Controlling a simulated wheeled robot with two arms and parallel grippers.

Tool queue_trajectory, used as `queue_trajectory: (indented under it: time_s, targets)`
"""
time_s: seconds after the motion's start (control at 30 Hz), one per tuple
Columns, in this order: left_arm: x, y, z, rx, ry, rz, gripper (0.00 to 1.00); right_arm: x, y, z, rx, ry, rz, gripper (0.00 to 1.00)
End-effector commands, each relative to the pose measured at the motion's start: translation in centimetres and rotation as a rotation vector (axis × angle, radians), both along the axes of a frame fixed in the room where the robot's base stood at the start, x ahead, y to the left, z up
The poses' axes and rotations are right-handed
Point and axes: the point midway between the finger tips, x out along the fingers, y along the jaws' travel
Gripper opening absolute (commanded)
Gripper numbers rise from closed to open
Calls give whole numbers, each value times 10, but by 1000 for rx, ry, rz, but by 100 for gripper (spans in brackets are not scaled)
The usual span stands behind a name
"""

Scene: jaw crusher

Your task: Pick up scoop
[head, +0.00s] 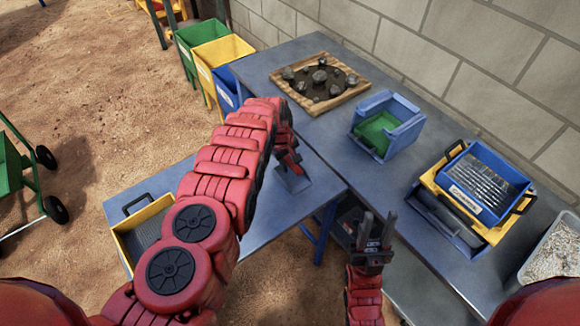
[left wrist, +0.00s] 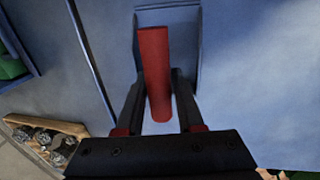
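The scoop lies on the blue-grey table. Its grey-blue pan (head: 293,180) shows in the head view below my left gripper (head: 288,155). In the left wrist view its red handle (left wrist: 155,65) stands between the two dark fingers of my left gripper (left wrist: 159,80), with the pan (left wrist: 178,18) behind it. The fingers are apart with the handle between them, and narrow gaps seem to show beside it. Contact at the fingertips is hard to make out. My right gripper (head: 377,222) is open and empty, in front of the table edge.
A wooden tray of rocks (head: 345,92), a blue bin with green inside (head: 385,125) and a yellow-blue crate stack (head: 480,185) stand on the table. A yellow crate (head: 140,225) is at the left end. A grey gravel tray (head: 550,250) is at the right.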

Motion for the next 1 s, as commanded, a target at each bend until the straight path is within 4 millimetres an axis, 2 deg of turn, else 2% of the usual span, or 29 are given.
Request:
queue_trajectory:
  time_s: [0.2,0.47,0.5,0.7,1.0]
  targets:
    - [0,-2,-11,-2,-1,0,36,0,0,1,0,0,0,37]
    - [0,-3,-12,-2,0,0,36,0,0,1,0,0,0,37]
    - [0,-3,-12,-2,0,0,34,0,0,1,0,0,0,37]
    - [0,-3,-11,-1,0,0,0,0,0,1,0,0,0,37]
    - [1,-3,-11,-2,0,0,0,0,0,1,0,0,0,37]
